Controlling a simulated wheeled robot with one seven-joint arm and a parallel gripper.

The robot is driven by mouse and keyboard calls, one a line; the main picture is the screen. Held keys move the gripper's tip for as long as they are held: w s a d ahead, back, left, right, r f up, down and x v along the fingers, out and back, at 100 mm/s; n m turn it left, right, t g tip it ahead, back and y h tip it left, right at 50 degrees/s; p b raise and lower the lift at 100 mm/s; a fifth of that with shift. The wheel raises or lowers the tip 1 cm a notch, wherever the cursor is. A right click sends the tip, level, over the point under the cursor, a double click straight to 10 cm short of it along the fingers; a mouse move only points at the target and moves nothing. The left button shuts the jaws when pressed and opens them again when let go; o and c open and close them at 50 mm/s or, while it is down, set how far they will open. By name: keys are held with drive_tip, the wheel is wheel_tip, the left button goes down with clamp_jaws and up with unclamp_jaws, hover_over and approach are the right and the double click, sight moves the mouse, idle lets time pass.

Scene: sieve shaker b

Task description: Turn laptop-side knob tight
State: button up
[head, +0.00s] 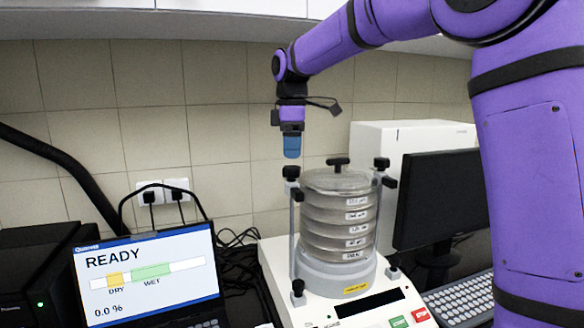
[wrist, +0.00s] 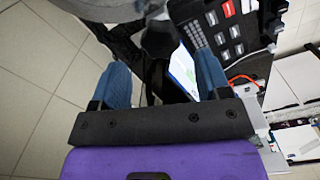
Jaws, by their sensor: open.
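The laptop-side knob (head: 291,172) is black and sits atop the left clamp rod of the sieve shaker (head: 274,262). The sieve stack (head: 338,215) stands clamped between the rods. In the wrist view, my open gripper (wrist: 162,75) has a finger on each side and nothing gripped. A black knob (wrist: 160,38) appears between and beyond the fingertips. Whether the fingers are level with it is unclear.
The laptop (head: 145,272) reads READY at the left. The lid's middle knob (head: 338,162) and the right rod's knob (head: 381,163) stand to the right. A monitor (head: 438,197), keyboard (head: 460,298) and white box (head: 410,135) lie further right. Cables (head: 235,238) run behind the laptop.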

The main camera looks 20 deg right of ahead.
sight(292, 167)
drive_tip(key=shift+f, duration=2.6)
drive_tip(key=shift+c, duration=0.5)
drive_tip(key=c, duration=0.8)
